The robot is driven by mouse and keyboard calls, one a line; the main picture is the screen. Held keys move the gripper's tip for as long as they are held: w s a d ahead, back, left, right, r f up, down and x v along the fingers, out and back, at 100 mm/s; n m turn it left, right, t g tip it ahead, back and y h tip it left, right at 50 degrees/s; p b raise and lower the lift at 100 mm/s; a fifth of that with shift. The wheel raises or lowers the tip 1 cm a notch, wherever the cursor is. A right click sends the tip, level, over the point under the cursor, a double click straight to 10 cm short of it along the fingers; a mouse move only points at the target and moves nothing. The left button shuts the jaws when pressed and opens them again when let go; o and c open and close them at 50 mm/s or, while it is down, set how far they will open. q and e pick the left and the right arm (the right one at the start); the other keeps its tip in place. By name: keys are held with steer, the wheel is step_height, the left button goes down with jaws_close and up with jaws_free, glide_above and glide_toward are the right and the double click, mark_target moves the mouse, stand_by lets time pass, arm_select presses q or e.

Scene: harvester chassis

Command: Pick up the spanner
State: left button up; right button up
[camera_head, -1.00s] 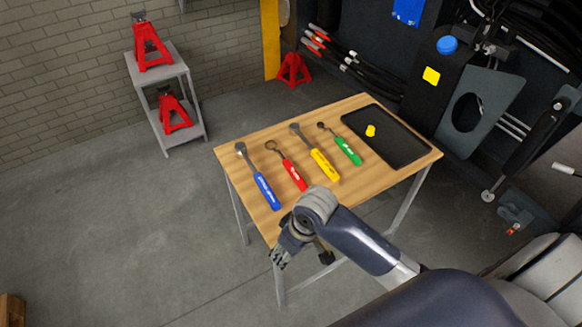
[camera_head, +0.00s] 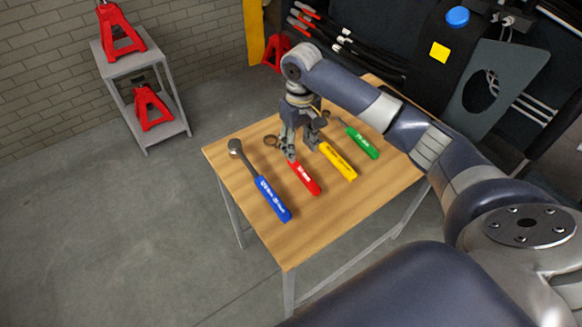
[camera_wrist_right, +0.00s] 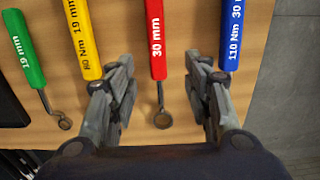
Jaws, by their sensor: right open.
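Several long-handled tools lie on the wooden table: a blue one (camera_head: 272,198), a red one (camera_head: 304,178), a yellow one (camera_head: 338,160) and a green one (camera_head: 361,142). The red tool, marked "30 mm", ends in a ring. My right gripper (camera_head: 302,150) is open over the ring end of the red tool. In the right wrist view, the red tool (camera_wrist_right: 157,38) lies between the spread fingers, with its ring (camera_wrist_right: 163,120) closer to the palm. The left finger covers part of the yellow tool, the right finger part of the blue one. My left gripper is not in view.
The wooden table (camera_head: 240,225) has bare top at its front. My right arm hides its far right part; a dark tray edge (camera_wrist_right: 8,108) shows in the right wrist view. A grey shelf (camera_head: 170,72) with red jack stands (camera_head: 152,108) is at the left. Dark machinery stands behind.

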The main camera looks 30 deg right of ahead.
glide_above(302, 171)
steer(key=f, duration=0.4)
steer(key=shift+a+f, duration=0.1)
steer(key=shift+a, duration=0.15)
steer(key=shift+f+p, duration=0.3)
steer(key=f, duration=0.4)
steer(key=shift+d+f+p, duration=0.2)
steer(key=shift+p, duration=0.2)
steer(key=shift+f, duration=0.4)
steer(key=shift+c, duration=0.2)
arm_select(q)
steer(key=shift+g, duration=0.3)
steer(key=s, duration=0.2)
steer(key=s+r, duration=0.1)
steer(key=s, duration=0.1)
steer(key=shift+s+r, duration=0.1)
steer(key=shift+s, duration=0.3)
arm_select(e)
jaws_close()
